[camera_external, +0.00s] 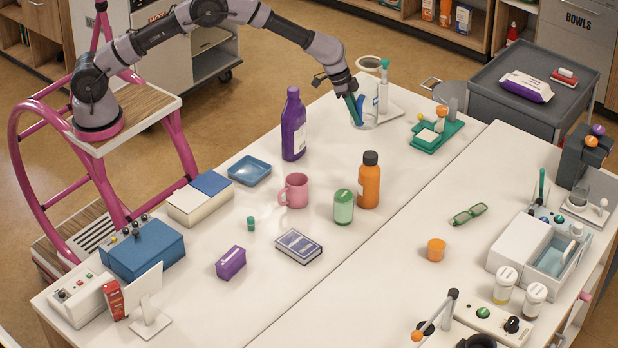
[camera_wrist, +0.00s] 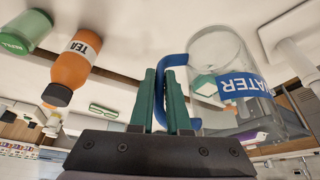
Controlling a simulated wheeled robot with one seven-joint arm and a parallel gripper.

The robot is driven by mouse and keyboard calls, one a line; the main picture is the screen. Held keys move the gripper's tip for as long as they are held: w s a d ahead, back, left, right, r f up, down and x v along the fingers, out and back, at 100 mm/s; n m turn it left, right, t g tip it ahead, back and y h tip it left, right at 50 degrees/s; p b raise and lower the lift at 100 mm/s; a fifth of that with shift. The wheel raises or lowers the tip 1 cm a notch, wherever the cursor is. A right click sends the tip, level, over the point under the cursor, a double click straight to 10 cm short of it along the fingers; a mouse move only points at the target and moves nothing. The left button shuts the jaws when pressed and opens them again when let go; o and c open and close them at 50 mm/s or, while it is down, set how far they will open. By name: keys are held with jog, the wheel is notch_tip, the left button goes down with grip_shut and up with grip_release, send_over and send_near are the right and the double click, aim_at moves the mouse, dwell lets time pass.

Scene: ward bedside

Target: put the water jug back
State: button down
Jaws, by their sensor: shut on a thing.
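The water jug (camera_external: 369,113) is clear, with a blue handle and a blue label reading WATER. It is at the far edge of the white table, upright in the external view. In the wrist view the jug (camera_wrist: 222,65) fills the right side, seen close and upside down. My gripper (camera_external: 356,113) reaches it from the left, pointing down. In the wrist view the green fingers of my gripper (camera_wrist: 163,95) are shut on the blue handle (camera_wrist: 170,68). I cannot tell whether the jug's base touches the table.
A green-topped pump stand (camera_external: 384,88) is close behind the jug. A green tray (camera_external: 435,136) lies to its right. A purple bottle (camera_external: 293,125) stands to the left, an orange TEA bottle (camera_external: 369,181) and green canister (camera_external: 343,207) in front. Table between is clear.

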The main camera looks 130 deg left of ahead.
notch_tip(320, 180, down, 10)
jog(key=shift+r, duration=0.15)
dwell(0.3)
jog(key=c, duration=0.9)
grip_release()
jog(key=v, duration=1.2)
